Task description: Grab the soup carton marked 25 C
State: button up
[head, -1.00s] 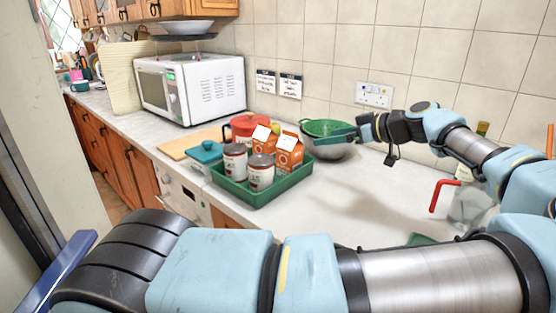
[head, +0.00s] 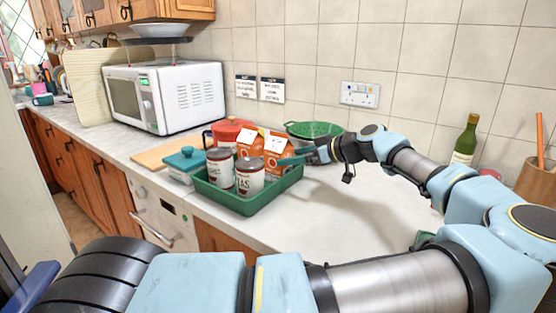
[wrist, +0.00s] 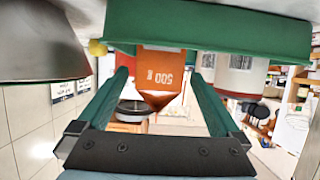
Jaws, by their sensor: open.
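Two orange soup cartons with white tops stand in the green tray (head: 240,206), a left carton (head: 250,145) and a right carton (head: 277,152). I cannot read a 25 C mark on either. My gripper (head: 290,160) is open at the right carton's right side, its fingers overlapping that carton's edge in the head view. The wrist view is upside down. There an orange carton (wrist: 163,65) with a "500" print shows between the two open green fingers of my gripper (wrist: 159,80). Whether the fingers touch it I cannot tell.
Two labelled tins, a left tin (head: 220,168) and a right tin (head: 250,178), stand in front of the cartons. A green colander (head: 315,129) is close behind my gripper. A teal-lidded box (head: 186,161) and red pot (head: 228,131) are left. The counter right of the tray is clear.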

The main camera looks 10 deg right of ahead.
jog(key=p+x, duration=0.3)
jog(key=x, duration=0.2)
jog(key=shift+w+a, duration=0.15)
jog(key=shift+a, duration=0.05)
jog(key=shift+w+a+f, duration=0.15)
jog(key=shift+w+f, duration=0.05)
jog(key=shift+f, duration=0.1)
jog(key=shift+r, duration=0.1)
grip_shut()
dwell(0.4)
